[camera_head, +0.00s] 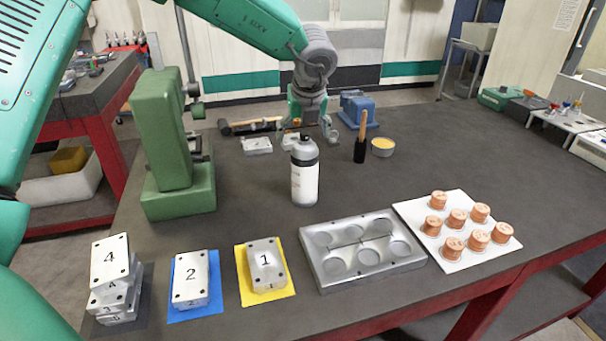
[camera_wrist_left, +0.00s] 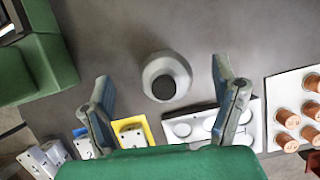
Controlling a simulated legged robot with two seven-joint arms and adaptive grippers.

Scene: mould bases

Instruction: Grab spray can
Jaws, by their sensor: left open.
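The spray can (camera_head: 305,172) is a silver-white bottle with a dark cap, standing upright on the dark table near its middle. In the left wrist view the spray can (camera_wrist_left: 166,78) is seen from its top end, between the lines of the two fingers. My left gripper (camera_head: 313,132) is open and empty, pointing down just behind the can in the head view. Its spread fingers also show in the left wrist view (camera_wrist_left: 162,72), apart from the can. The can hides part of the gripper. My right gripper is not in view.
A grey mould tray (camera_head: 362,277) and a white board (camera_head: 488,250) with copper pieces lie to the front right. Numbered metal blocks stand at the front left. A green press (camera_head: 178,190) stands left of the can. A brush (camera_head: 361,140) stands behind right.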

